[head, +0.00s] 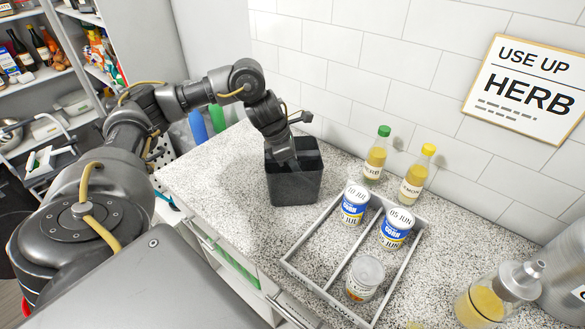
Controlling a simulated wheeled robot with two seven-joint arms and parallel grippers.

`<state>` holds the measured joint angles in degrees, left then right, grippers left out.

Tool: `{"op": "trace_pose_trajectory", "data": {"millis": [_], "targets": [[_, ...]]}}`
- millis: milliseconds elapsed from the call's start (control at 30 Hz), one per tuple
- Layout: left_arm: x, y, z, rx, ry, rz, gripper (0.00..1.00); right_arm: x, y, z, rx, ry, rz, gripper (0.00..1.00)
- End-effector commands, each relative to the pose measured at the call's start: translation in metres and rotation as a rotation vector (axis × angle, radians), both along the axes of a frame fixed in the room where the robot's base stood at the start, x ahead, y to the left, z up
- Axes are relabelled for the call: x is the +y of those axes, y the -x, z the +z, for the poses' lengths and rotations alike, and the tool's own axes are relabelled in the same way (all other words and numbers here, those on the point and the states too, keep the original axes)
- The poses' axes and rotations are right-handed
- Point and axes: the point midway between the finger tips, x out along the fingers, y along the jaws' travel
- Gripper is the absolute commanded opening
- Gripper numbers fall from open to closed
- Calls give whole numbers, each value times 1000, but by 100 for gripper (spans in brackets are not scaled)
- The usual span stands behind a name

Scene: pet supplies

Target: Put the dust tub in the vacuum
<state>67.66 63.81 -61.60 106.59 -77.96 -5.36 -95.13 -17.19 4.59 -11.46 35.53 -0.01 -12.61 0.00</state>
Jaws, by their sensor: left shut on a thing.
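I see no vacuum, and nothing I can identify as a dust tub. A dark, square, open-topped bin (296,188) stands upright on the speckled counter. My left arm comes in from the left, and its gripper (288,161) points down into the bin's mouth. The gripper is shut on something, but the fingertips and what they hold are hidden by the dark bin. I cannot tell whether the held thing touches the bin. My right gripper is not in view.
Right of the bin, a grey divided tray (296,268) holds two blue-and-white cans (354,206) and another can (364,279). Two yellow bottles (376,154) stand by the tiled wall. A glass dispenser (484,302) stands at lower right. Counter left of the bin is clear.

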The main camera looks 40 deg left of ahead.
Motion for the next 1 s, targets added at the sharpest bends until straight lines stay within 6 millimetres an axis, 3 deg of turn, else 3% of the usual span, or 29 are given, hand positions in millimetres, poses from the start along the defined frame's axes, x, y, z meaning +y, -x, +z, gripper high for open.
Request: {"op": "trace_pose_trajectory", "data": {"millis": [300,367,500,767,1000], "targets": [[0,0,6,0,0,0,0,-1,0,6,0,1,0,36],[0,-1,8,-4,2,-1,0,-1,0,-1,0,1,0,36],[0,-2,34,-10,-1,-3,0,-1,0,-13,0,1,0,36],[17,48,103,-9,-3,0,0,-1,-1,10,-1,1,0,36],[34,102,123,-4,-1,2,0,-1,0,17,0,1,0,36]]}}
